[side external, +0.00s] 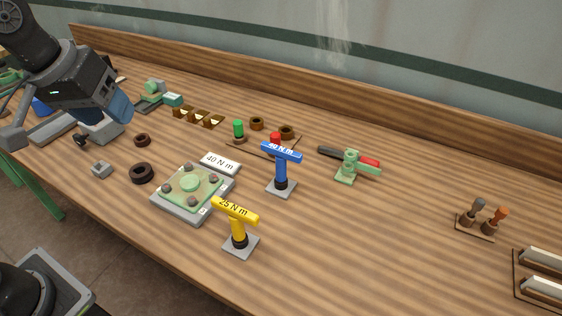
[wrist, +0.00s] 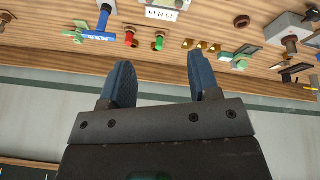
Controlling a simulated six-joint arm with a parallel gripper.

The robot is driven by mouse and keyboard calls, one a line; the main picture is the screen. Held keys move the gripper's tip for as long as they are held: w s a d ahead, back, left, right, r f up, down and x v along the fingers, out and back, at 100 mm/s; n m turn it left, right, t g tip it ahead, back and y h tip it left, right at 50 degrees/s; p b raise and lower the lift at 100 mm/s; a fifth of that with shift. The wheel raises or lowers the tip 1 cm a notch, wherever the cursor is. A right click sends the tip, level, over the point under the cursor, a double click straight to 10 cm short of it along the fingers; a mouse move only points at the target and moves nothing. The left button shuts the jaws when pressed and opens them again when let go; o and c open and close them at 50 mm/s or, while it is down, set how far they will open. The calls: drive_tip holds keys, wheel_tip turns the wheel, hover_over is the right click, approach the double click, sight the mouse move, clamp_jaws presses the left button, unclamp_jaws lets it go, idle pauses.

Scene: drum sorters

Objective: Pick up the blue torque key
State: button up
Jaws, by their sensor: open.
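The blue torque key (side external: 280,152), marked 40 N m, stands upright on a small grey square base near the middle of the bench in the side external view. In the wrist view a blue T-shaped part that looks like this key (wrist: 104,20) shows at the top, left of centre. My gripper (side external: 119,106) is at the upper left in the side external view, well to the left of the key and above the bench. In the wrist view its two blue fingers (wrist: 160,63) are apart with nothing between them.
A yellow 25 N m key (side external: 236,211) stands in front of the blue one. A grey fixture with a green plate (side external: 186,190) and a 40 N m sign (side external: 220,163) lie to its left. Red and green knobs (side external: 238,128) stand behind.

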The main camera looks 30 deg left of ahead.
drive_tip(key=w+d+r+n+g, duration=0.1)
drive_tip(key=w+d+n, duration=0.2)
drive_tip(key=w, duration=0.4)
drive_tip(key=n+g, duration=0.3)
drive_tip(key=n, duration=0.8)
hover_over(281, 155)
wheel_tip(281, 155, down, 10)
drive_tip(key=f, duration=0.8)
drive_tip(key=w+f, duration=0.1)
drive_tip(key=f, duration=0.4)
drive_tip(key=shift+a+f, duration=0.1)
drive_tip(key=shift+a, duration=0.1)
drive_tip(key=shift+c, duration=0.5)
clamp_jaws()
